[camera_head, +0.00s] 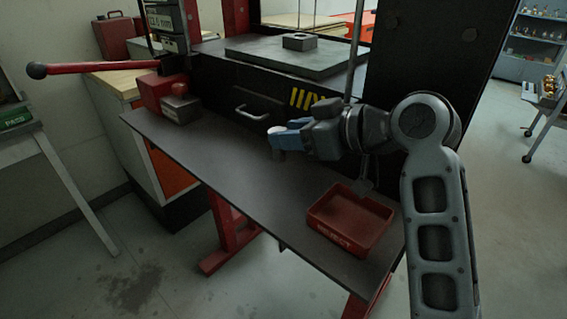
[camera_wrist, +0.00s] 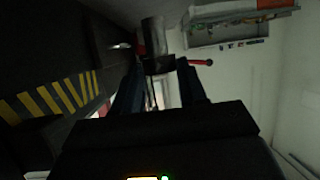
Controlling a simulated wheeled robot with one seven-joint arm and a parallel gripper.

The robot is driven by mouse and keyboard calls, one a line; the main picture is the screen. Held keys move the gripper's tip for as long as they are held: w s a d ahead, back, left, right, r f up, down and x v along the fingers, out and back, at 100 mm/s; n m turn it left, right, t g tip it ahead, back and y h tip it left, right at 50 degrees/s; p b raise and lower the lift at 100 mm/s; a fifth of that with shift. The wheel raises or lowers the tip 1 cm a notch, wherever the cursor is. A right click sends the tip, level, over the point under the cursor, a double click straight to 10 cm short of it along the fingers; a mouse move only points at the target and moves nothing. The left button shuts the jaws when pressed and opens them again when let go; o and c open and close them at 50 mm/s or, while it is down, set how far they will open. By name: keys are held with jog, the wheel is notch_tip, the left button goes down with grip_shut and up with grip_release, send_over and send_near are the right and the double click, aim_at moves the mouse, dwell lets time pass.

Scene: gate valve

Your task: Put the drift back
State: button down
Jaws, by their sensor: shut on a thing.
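In the wrist view the fingers (camera_wrist: 160,72) are shut on a short grey cylindrical piece, which looks like the drift (camera_wrist: 153,36). It sticks out past the fingertips.
A red REJECT tray (camera_head: 349,222) lies on the shelf (camera_head: 225,165) at right. A red block (camera_head: 160,92) and a small grey block with a red knob (camera_head: 181,106) stand at its left end. A long red lever (camera_head: 100,67) juts left.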

jog(key=shift+f, duration=2.95)
jog(key=shift+f, duration=0.1)
jog(key=shift+f, duration=0.1)
jog(key=c, duration=0.6)
grip_release()
jog(key=shift+r, duration=0.2)
jog(key=b+v, duration=0.1)
jog(key=v, duration=1.1)
jog(key=shift+d+f, duration=0.1)
